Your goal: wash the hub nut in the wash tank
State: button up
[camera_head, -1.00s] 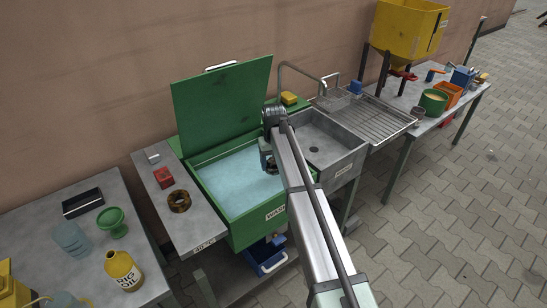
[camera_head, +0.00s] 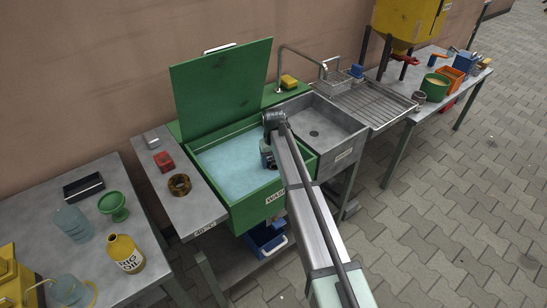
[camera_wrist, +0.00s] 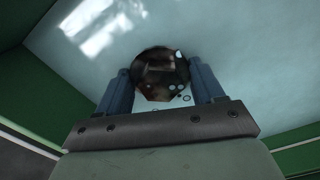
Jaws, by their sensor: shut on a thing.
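The wash tank (camera_head: 258,207) is a green box with its lid up, holding pale blue liquid (camera_head: 230,168). My gripper (camera_head: 269,163) reaches down into the tank at its right side, near the liquid. In the wrist view, my gripper (camera_wrist: 160,80) has its two blue-grey fingers shut on a dark brown, roughly round hub nut (camera_wrist: 158,70). Small bubbles or droplets show on and beside the nut, against the pale liquid. I cannot tell how deep the nut sits. In the head view the nut is hidden by my gripper.
A brown ring (camera_head: 179,185), a red block (camera_head: 164,162) and a small grey item (camera_head: 152,141) lie on the ledge left of the tank. A grey sink (camera_head: 325,125) adjoins the right side. The raised lid (camera_head: 222,88) stands behind. A blue crate (camera_head: 265,238) is below.

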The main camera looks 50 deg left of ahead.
jog(key=shift+f, duration=2.5)
jog(key=shift+r, duration=0.1)
dwell(3.6)
notch_tip(320, 180, up, 18)
dwell(2.3)
